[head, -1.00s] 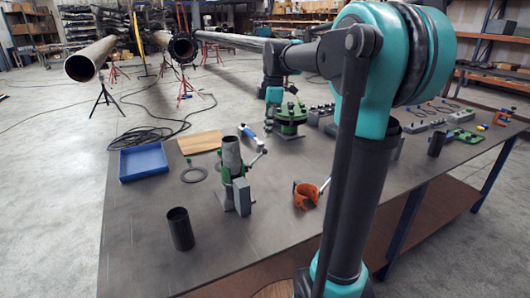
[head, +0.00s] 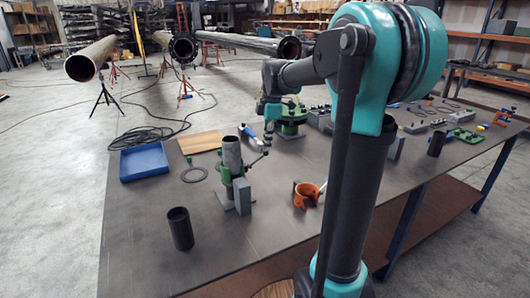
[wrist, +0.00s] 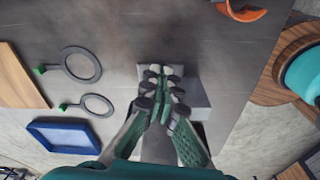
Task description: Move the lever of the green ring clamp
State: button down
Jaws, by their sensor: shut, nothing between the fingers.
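The green ring clamp (head: 226,177) sits around an upright grey pipe (head: 232,153) that stands on the table, with a grey block (head: 242,196) at its front. Its lever (head: 257,159) sticks out to the upper right in the head view. My gripper (head: 267,145) points down at the lever's outer end; I cannot tell whether they touch. In the wrist view my gripper (wrist: 162,72) has its fingers together and empty. The fingers hide most of the clamp there; some green and grey parts show around them.
A blue tray (head: 144,162), a wooden board (head: 200,142) and a ring gasket (head: 194,174) lie left of the clamp. A black tube (head: 180,229) stands in front. An orange clamp (head: 306,195) lies to the right. A green flanged piece (head: 291,118) stands behind my gripper.

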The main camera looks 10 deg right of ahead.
notch_tip(320, 180, down, 4)
jog(key=shift+r, duration=0.25)
jog(key=d, duration=0.1)
jog(key=d+r, duration=0.1)
jog(key=d, duration=0.1)
jog(key=shift+w+r, duration=0.1)
jog(key=shift+w, duration=0.05)
jog(key=shift+r, duration=0.1)
notch_tip(320, 180, up, 12)
jog(key=d, duration=0.1)
dwell(0.5)
jog(key=shift+d, duration=0.1)
